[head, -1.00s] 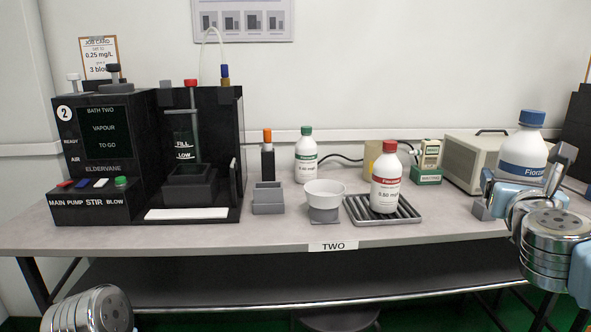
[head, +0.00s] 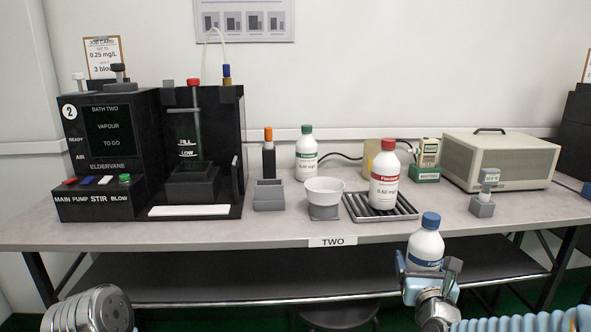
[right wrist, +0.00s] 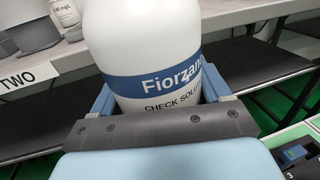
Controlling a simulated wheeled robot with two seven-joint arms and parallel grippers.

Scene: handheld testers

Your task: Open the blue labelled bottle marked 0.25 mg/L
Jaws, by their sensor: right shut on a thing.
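The blue-labelled white bottle (head: 427,243) has its blue cap (head: 431,220) on. It is upright, held in front of the table's front edge at the right. My right gripper (head: 428,270) is shut around its lower body. The right wrist view shows the bottle (right wrist: 143,45) close up between the jaws, with "Fiorzano" and "CHECK SOLU..." readable; the mg/L figure does not show. My left arm shows only as a rounded grey link at the lower left; its gripper is out of view.
A red-capped bottle (head: 385,182) stands on a ribbed tray (head: 408,212). A green-capped bottle (head: 306,158), white bowl (head: 323,192), grey holder (head: 268,196) and black bath machine (head: 150,150) are on the table. A beige box (head: 500,160) stands at the right. The front-right tabletop is clear.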

